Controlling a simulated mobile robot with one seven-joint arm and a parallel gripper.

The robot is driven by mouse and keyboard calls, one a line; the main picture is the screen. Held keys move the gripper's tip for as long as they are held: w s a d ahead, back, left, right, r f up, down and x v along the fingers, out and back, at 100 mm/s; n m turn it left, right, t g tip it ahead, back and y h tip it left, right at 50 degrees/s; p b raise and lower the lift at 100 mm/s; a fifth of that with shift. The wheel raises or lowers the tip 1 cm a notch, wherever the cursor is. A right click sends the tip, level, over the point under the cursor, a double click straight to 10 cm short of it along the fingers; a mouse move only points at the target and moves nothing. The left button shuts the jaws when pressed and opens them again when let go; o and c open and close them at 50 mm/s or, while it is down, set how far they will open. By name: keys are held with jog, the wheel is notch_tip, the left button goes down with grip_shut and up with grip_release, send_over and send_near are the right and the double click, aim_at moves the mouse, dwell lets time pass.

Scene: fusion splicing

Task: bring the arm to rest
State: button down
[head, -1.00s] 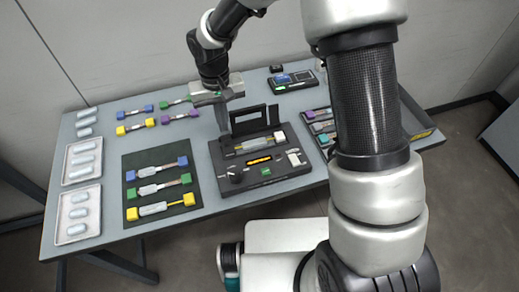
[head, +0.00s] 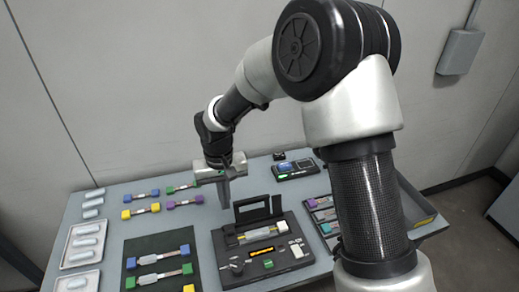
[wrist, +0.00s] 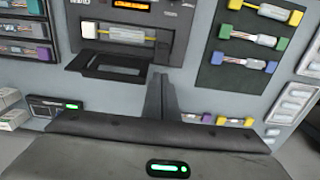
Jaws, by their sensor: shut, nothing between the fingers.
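My gripper (head: 225,204) is shut with nothing between its fingers. It hangs above the table beside the raised lid of the black splicer (head: 222,262), to the lid's left in the head view. In the wrist view the closed fingers (wrist: 160,78) point toward the table, with the splicer (wrist: 178,22) ahead and to the left. My arm is bent, with its elbow high at the upper right of the head view.
A dark mat (head: 145,245) with coloured-end fibre pieces lies left of the splicer. Several more pieces lie behind it. Two pale trays (head: 66,262) stand at the left edge. A small device (head: 296,171) with a green light stands at the back, and a compartment tray (head: 312,214) at the right.

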jog(key=s+d+r+m+t+p, duration=0.1)
jog(key=s+d+r+p, duration=0.15)
jog(key=d+r, duration=0.65)
jog(key=s+d+r+t+p, duration=0.1)
jog(key=s+d+r+t, duration=0.3)
jog(key=r, duration=0.8)
jog(key=s+d+r+m+p, duration=0.2)
jog(key=s+d+r+p, duration=0.1)
jog(key=s+d+r, duration=0.6)
jog(key=s+r, duration=0.1)
jog(key=s, duration=0.2)
jog(key=shift+s+d+t+p, duration=0.3)
jog(key=shift+d+p, duration=0.05)
